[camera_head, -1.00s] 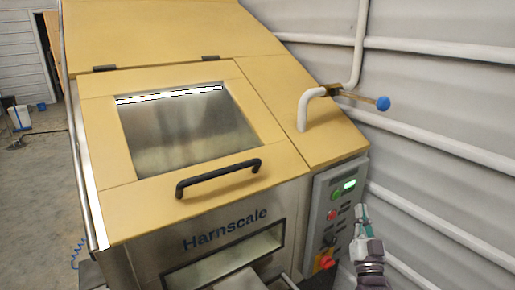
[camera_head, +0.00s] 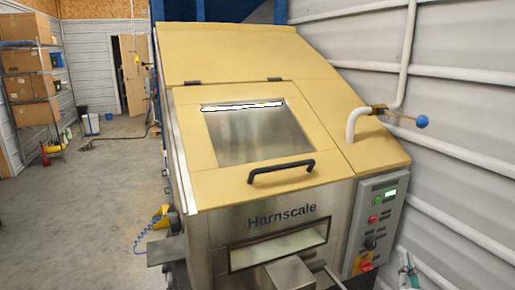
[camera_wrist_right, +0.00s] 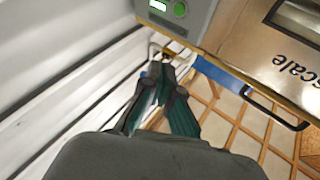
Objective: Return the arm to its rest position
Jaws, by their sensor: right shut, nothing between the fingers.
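My right gripper (camera_head: 406,271) shows only as its tip at the bottom right of the head view, below the control panel. In the right wrist view the right gripper (camera_wrist_right: 163,75) has its dark green fingers together, with nothing between them. It is apart from the hopper. My left gripper is not in view. The yellow and steel hopper (camera_head: 240,55) stands in the middle of the head view, its windowed lid shut and its black handle (camera_head: 282,171) at the front of the lid.
The control panel (camera_head: 379,221) with a green display and buttons is on the hopper's front right. A white pipe with a blue-knobbed lever (camera_head: 421,121) runs by the ribbed wall (camera_head: 468,115). Shelves with boxes (camera_head: 28,60) stand far left. The floor (camera_head: 90,210) at left is largely clear.

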